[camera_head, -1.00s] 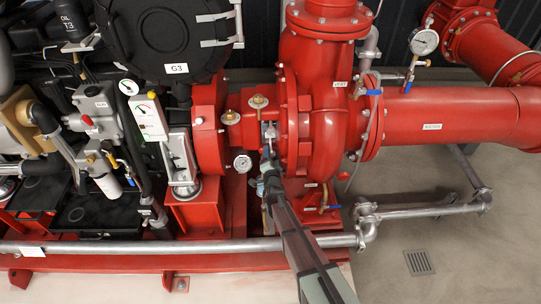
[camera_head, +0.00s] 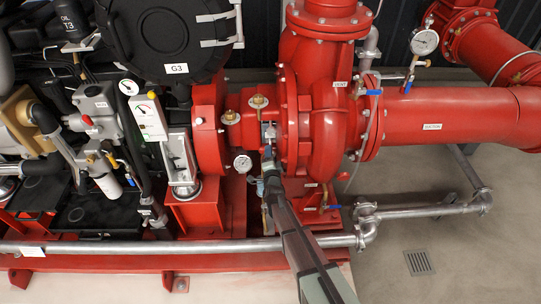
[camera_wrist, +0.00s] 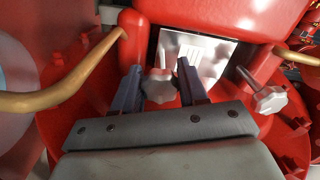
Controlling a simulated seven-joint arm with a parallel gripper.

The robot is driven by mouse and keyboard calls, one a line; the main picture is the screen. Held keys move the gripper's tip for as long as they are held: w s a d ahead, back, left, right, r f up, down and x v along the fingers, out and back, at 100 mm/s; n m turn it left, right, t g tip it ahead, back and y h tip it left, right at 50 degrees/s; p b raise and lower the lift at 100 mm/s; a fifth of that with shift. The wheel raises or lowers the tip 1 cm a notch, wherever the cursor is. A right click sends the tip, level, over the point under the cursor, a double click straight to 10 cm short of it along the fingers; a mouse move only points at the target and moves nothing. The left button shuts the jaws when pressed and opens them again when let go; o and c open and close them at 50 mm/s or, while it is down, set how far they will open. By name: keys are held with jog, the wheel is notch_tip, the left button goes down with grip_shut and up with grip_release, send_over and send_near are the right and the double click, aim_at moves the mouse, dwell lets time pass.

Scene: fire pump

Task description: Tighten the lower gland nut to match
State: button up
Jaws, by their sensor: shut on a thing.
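A pale grey lobed gland nut (camera_wrist: 158,87) sits between my fingers in the wrist view, in front of a shiny plate (camera_wrist: 205,58) in a recess of the red pump housing. My gripper (camera_wrist: 158,74) is shut on this nut, one dark finger on each side. A second lobed nut (camera_wrist: 271,99), on a metal stud, stands free to the right of the fingers. In the head view my gripper (camera_head: 269,156) reaches the shaft opening beside the red pump casing (camera_head: 328,135). The held nut is too small and covered to make out there.
A brass-coloured tube (camera_wrist: 70,88) runs close on the left in the wrist view, and another (camera_wrist: 298,56) on the right. In the head view a small gauge (camera_head: 242,163) is just left of my gripper.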

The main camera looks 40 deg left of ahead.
jog(key=m, duration=0.4)
jog(key=shift+m, duration=0.3)
jog(key=shift+r+m, duration=0.15)
jog(key=shift+m, duration=2.15)
jog(key=o, duration=1)
jog(key=shift+s+d, duration=0.1)
jog(key=v, duration=1.3)
jog(key=shift+s+d, duration=0.15)
jog(key=shift+s, duration=0.05)
